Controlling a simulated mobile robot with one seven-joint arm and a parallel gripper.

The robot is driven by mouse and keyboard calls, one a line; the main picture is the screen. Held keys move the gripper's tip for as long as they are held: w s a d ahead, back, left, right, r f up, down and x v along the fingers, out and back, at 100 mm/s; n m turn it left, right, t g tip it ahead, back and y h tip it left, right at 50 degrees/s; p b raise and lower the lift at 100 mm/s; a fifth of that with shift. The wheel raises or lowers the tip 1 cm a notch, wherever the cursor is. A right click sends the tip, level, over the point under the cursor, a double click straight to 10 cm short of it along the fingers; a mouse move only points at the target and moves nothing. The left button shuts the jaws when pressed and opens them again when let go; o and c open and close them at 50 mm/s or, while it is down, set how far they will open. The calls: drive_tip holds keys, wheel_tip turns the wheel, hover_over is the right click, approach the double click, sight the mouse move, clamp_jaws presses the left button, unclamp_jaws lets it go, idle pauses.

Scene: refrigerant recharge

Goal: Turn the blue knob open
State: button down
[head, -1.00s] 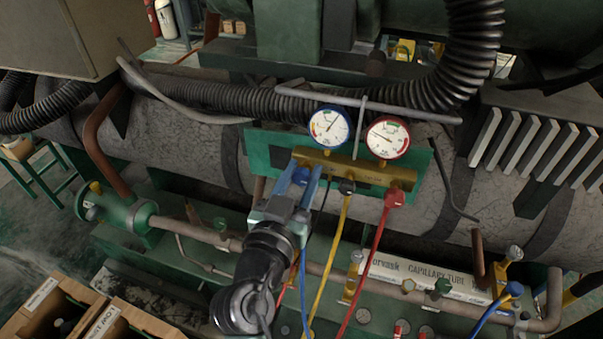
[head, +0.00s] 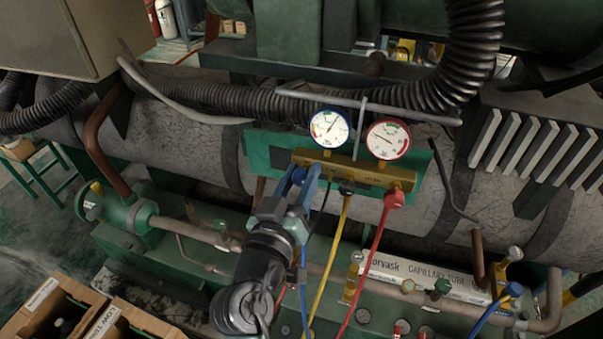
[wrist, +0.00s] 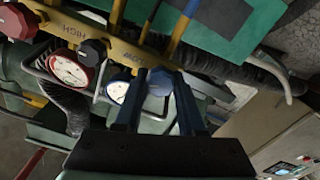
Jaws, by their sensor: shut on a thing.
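The blue knob (head: 300,175) is on the left end of the brass manifold (head: 345,170), below the blue-rimmed gauge. In the wrist view the blue knob (wrist: 160,83) sits between my two fingers. My gripper (head: 304,184) comes from below and is shut on the knob; the wrist view also shows its fingers (wrist: 160,90), one on each side. The fingers partly hide the knob in the head view.
A blue-rimmed gauge (head: 329,127) and a red-rimmed gauge (head: 388,139) stand above the manifold. A red knob (head: 394,199) is at its right. Yellow (head: 329,264) and red (head: 366,266) hoses hang close to my arm's right. A pipe (head: 190,229) runs below.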

drive_tip(key=n, duration=0.3)
drive_tip(key=shift+n+p, duration=0.4)
drive_tip(key=n+p, duration=0.1)
drive_tip(key=n, duration=0.3)
drive_tip(key=shift+a+n, duration=0.1)
drive_tip(key=shift+n, duration=0.2)
drive_tip(key=n+p, duration=0.2)
drive_tip(key=n, duration=0.2)
drive_tip(key=shift+f, duration=0.1)
drive_tip(key=shift+f+n+p, duration=0.1)
drive_tip(key=shift+n+p, duration=0.7)
drive_tip(key=shift+n, duration=1.2)
drive_tip(key=c, duration=0.5)
unclamp_jaws()
